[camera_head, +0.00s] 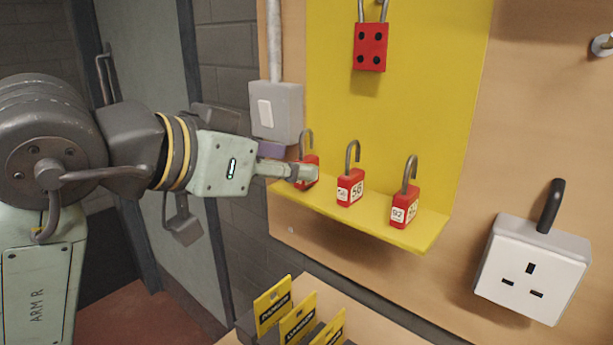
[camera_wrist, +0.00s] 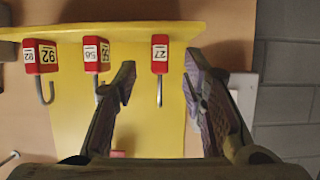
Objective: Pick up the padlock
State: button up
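Three red padlocks with open grey shackles stand upright on a yellow shelf (camera_head: 383,225). The leftmost padlock (camera_head: 312,160) is partly hidden behind my gripper (camera_head: 303,173). The middle padlock (camera_head: 350,188) and the right padlock (camera_head: 405,208) are in clear view. In the wrist view, turned upside down, the padlock marked 27 (camera_wrist: 160,53) shows in the gap between the two fingers of my gripper (camera_wrist: 159,68). The fingers are open, and clear gaps show on both sides of it. The padlocks marked 56 (camera_wrist: 95,53) and 92 (camera_wrist: 41,56) are to the left.
A red four-hole hasp (camera_head: 370,48) hangs on the yellow backboard (camera_head: 425,90) above the shelf. A grey switch box (camera_head: 276,112) is close above my gripper.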

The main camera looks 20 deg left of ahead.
jog(key=shift+b+x, duration=0.35)
jog(key=shift+x, duration=1.15)
jog(key=shift+c, duration=0.3)
grip_shut()
